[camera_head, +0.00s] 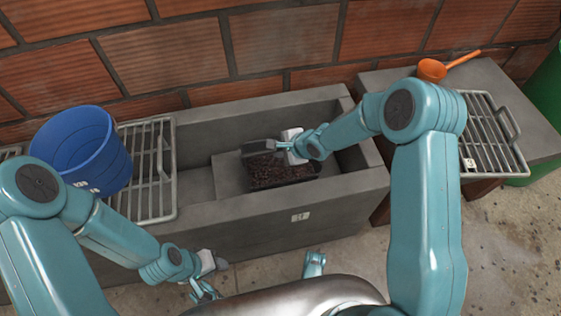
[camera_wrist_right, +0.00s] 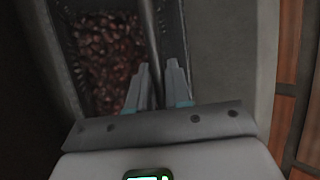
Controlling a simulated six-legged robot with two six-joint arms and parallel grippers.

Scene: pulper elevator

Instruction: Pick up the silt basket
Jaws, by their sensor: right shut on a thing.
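The silt basket (camera_head: 285,172) is a dark basket filled with reddish-brown lumps, sitting inside the grey concrete trough (camera_head: 345,189). It also shows in the right wrist view (camera_wrist_right: 108,60), with a bar running along its edge. My right gripper (camera_head: 277,146) is at the basket's top, shut on its bar; in the right wrist view its fingers (camera_wrist_right: 163,85) lie on either side of the bar. Whether the basket touches the trough floor is hard to tell. My left gripper (camera_head: 216,280) hangs in front of the trough, away from the basket, with its fingers apart and nothing between them.
A blue bucket (camera_head: 85,152) stands at the left beside a metal grate (camera_head: 148,165). Another grate (camera_head: 490,135) and an orange scoop (camera_head: 432,69) lie on the right-hand ledge. A green bin (camera_head: 545,110) stands at far right. A brick wall is close behind the trough.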

